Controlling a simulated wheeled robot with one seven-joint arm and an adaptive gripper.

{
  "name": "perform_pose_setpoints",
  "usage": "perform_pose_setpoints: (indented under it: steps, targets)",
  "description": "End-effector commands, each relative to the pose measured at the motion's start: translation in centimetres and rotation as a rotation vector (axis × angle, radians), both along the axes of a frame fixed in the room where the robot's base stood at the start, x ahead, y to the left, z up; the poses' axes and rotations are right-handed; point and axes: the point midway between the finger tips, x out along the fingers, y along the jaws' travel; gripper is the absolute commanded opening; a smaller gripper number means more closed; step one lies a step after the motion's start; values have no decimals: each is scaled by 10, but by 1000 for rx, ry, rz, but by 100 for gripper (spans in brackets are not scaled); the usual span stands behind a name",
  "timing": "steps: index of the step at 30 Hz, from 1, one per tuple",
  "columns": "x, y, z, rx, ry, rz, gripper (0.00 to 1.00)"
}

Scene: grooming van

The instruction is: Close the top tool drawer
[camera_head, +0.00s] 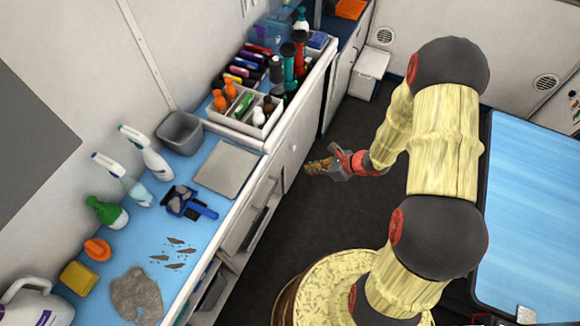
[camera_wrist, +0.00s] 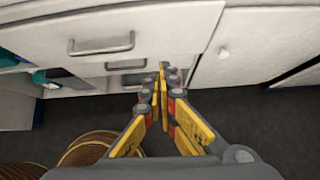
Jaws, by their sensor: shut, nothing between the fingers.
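In the wrist view, a white drawer front with a grey bar handle (camera_wrist: 100,46) fills the upper left; it looks like the top tool drawer (camera_wrist: 165,25). A second bar handle (camera_wrist: 126,65) shows below it. I cannot tell how far the top drawer stands out, and its inside is hidden. My gripper (camera_wrist: 162,72) is shut and empty, its tips below and right of the upper handle in the picture.
A white door with a knob (camera_wrist: 224,52) adjoins the drawers. A blue-topped table (camera_head: 530,210) stands right; dark floor (camera_head: 330,215) lies between.

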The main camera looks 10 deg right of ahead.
Motion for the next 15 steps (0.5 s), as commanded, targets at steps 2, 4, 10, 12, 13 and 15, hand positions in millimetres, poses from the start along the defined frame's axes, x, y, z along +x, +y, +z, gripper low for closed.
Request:
perform_pose_setpoints:
  steps: [2, 4, 10, 12, 13, 15]
  targets:
    - [0, 1, -1, -11, -18, 24, 0]
    - [2, 3, -3, -17, -25, 32, 0]
    - [12, 19, -24, -17, -21, 35, 0]
    - [19, 26, -34, -17, -22, 35, 0]
    - [21, 30, -39, -18, -21, 36, 0]
    - [27, 37, -49, -18, -21, 36, 0]
